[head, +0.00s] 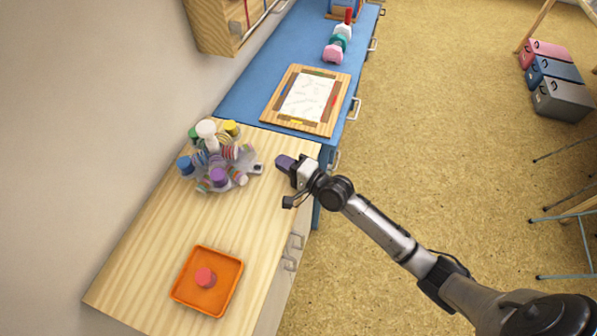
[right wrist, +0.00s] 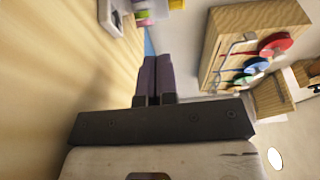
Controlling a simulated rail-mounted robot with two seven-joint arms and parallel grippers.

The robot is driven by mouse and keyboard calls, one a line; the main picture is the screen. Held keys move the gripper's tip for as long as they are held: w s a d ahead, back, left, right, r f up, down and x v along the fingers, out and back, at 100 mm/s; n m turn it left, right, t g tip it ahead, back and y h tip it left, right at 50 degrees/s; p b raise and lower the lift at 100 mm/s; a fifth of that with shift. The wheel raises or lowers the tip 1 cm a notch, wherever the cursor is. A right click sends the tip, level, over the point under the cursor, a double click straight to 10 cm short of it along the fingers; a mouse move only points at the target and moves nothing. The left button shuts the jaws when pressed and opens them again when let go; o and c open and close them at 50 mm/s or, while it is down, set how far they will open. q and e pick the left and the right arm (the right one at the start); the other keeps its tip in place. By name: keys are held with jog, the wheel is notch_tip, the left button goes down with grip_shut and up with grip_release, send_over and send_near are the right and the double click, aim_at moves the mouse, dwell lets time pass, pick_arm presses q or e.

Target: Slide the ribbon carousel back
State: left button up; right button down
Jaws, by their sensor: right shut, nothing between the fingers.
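The ribbon carousel (head: 207,183) stands on the light wooden counter near the wall in the head view. It has a grey base, a white central knob and several coloured spools around it. A small grey tab (head: 257,169) sticks out at its right side. My right gripper (head: 281,161) is shut and empty, just right of this tab with a small gap between them. Its dark fingers (right wrist: 153,78) are together in the right wrist view. A grey-white part (right wrist: 111,18), seemingly of the carousel, shows at that view's top edge, cut off. My left gripper is not in view.
An orange tray (head: 178,297) with a red-pink object (head: 205,277) sits nearer on the wooden counter (head: 140,250). A wood-framed board (head: 271,106) lies on the blue counter (head: 246,92) beyond. The counter between carousel and tray is clear.

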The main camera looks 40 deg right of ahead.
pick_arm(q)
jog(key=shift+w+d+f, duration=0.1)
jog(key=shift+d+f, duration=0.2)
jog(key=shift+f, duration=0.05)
pick_arm(e)
jog(key=shift+w+a, duration=0.6)
jog(key=shift+a, duration=0.4)
jog(key=shift+w+a, duration=0.6)
jog(key=shift+a, duration=0.35)
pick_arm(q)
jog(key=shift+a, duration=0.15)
